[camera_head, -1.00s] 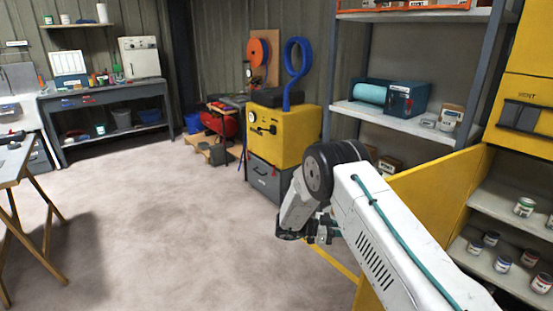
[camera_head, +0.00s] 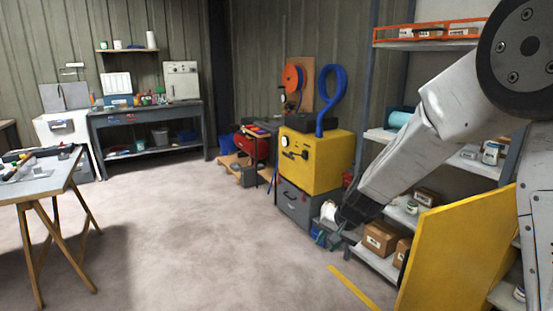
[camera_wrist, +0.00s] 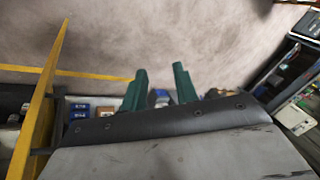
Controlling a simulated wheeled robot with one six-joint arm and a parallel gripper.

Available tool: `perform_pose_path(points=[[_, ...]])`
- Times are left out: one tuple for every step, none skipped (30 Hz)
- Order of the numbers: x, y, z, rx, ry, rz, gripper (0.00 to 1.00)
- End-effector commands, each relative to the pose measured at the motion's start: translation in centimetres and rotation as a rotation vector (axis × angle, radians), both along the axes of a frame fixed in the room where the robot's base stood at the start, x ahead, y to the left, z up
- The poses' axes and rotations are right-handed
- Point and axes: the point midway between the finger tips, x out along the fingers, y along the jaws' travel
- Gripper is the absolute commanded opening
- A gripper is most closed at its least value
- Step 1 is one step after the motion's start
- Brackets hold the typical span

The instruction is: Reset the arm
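My gripper (camera_head: 327,239) hangs at the end of my white arm in the head view, in front of the grey drawer unit and left of the shelf rack. In the wrist view its two green fingers (camera_wrist: 160,78) stand apart with a gap between them. Nothing is held between them that I can see. My arm reaches down and to the left from a dark round joint at the upper right.
A yellow panel (camera_head: 448,262) stands close to my arm at the right, and also shows in the wrist view (camera_wrist: 38,105). The shelf rack (camera_head: 378,262) holds boxes. A yellow machine (camera_head: 313,160) sits on a grey drawer unit (camera_head: 298,205). A trestle table (camera_head: 38,187) stands left. The middle floor is clear.

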Motion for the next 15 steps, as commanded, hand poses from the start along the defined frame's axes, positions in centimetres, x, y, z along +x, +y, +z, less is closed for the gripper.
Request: perform_pose_path(points=[[-2.8,-0.3,2.0,-0.001,0.035,0.054,0.29],[-4.5,-0.5,2.9,-0.006,0.061,0.086,0.29],[-6.8,-0.8,3.9,-0.014,0.096,0.127,0.29],[-8.4,-1.1,4.7,-0.021,0.122,0.157,0.29],[-10.1,-1.5,5.5,-0.031,0.146,0.183,0.29],[-12.4,-2.1,6.4,-0.047,0.179,0.215,0.29],[-14.1,-2.6,7.1,-0.059,0.203,0.238,0.29],[-15.7,-3.1,7.8,-0.073,0.225,0.259,0.29],[-17.9,-3.8,8.6,-0.094,0.253,0.284,0.29],[-19.4,-4.3,9.2,-0.11,0.273,0.301,0.29],[-21.0,-4.9,9.8,-0.127,0.292,0.316,0.29],[-23.0,-5.7,10.5,-0.15,0.315,0.334,0.29],[-24.5,-6.3,11.0,-0.168,0.33,0.345,0.29],[-25.9,-6.9,11.4,-0.186,0.344,0.354,0.29],[-27.7,-7.7,12.0,-0.21,0.36,0.364,0.29]])
